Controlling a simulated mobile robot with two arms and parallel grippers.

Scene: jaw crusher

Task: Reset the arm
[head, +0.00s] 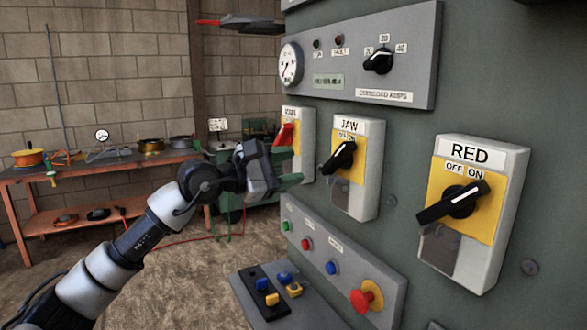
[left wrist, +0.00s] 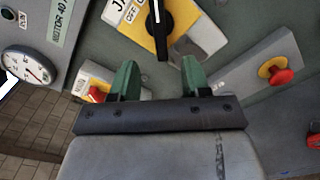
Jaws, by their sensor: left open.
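My left arm reaches in from the left in the head view, elbow low and wrist raised. My left gripper (head: 291,166) is open in front of the green-grey machine panel, and it holds nothing visible. In the left wrist view its two green fingers (left wrist: 160,70) stand apart with a gap between them. The JAW switch box (head: 369,160) has a black knob (head: 340,157) and is just right of the gripper in the head view. In the left wrist view this black knob (left wrist: 157,25) shows beyond the gap. I cannot tell whether anything touches the panel. My right gripper is out of view.
A RED switch box (head: 483,258) is at the right. A switch box with a red knob (head: 285,134) is behind the gripper. A button panel with a red emergency stop (head: 364,298) sits below. A workbench (head: 95,169) stands at the left; open floor lies before it.

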